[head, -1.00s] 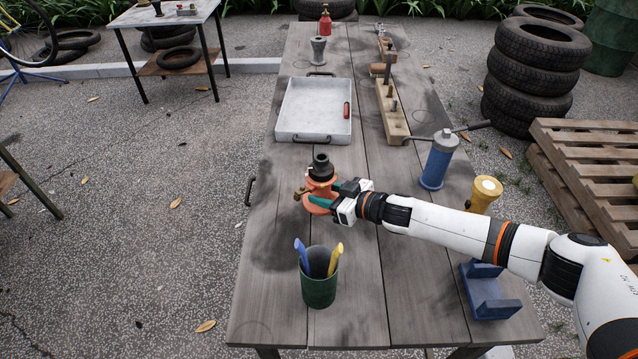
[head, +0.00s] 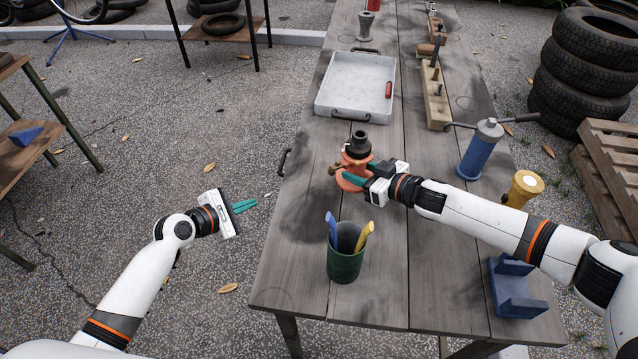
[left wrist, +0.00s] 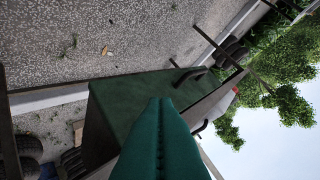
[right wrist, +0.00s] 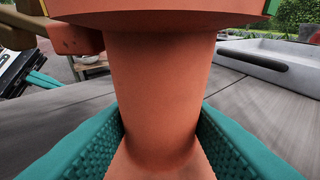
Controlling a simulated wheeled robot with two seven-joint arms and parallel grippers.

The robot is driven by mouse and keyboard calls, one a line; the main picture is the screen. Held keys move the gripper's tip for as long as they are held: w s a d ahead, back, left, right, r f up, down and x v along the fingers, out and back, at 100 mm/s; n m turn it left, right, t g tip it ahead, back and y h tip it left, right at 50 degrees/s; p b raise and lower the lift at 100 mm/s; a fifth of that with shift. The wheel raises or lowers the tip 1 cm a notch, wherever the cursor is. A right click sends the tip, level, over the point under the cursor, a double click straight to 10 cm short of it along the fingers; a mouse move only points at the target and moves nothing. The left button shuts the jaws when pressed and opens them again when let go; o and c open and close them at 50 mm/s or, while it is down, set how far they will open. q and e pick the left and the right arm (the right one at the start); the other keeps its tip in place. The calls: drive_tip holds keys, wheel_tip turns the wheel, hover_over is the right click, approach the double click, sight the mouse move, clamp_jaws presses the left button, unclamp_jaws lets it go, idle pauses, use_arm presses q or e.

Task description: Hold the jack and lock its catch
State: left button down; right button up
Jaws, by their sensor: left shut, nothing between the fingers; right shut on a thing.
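The jack (head: 355,161) stands upright on the wooden table, with an orange body and a black top. A small brass-coloured piece, perhaps the catch, sticks out on its left side; it also shows in the right wrist view (right wrist: 65,38). My right gripper (head: 362,178) is shut on the jack's orange body from the right; in the right wrist view its teal fingers press both sides of the orange column (right wrist: 160,95). My left gripper (head: 244,206) is shut and empty, off the table's left edge, apart from the jack. In the left wrist view its teal fingers (left wrist: 160,130) meet.
A green cup (head: 345,262) with a blue and a yellow tool stands in front of the jack. Behind is a grey tray (head: 330,102). A blue cylinder with a handle (head: 480,150), yellow object (head: 524,188) and blue block (head: 513,290) stand right. A handle (head: 284,162) juts from the table's left edge.

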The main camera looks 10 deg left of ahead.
use_arm(q)
wheel_tip(320, 180, up, 5)
drive_tip(key=d+n+h, duration=0.1)
drive_tip(key=d, duration=0.1)
drive_tip(key=n+t+h, duration=0.2)
drive_tip(key=n+h, duration=0.1)
drive_tip(key=n, duration=0.2)
approach(337, 169)
drive_tip(key=s+a+f, duration=0.2)
drive_tip(key=a, duration=0.1)
drive_tip(key=shift+s+a+f, duration=0.25)
drive_tip(key=shift+s+f, duration=0.15)
drive_tip(key=x, duration=1)
drive_tip(key=shift+r, duration=0.1)
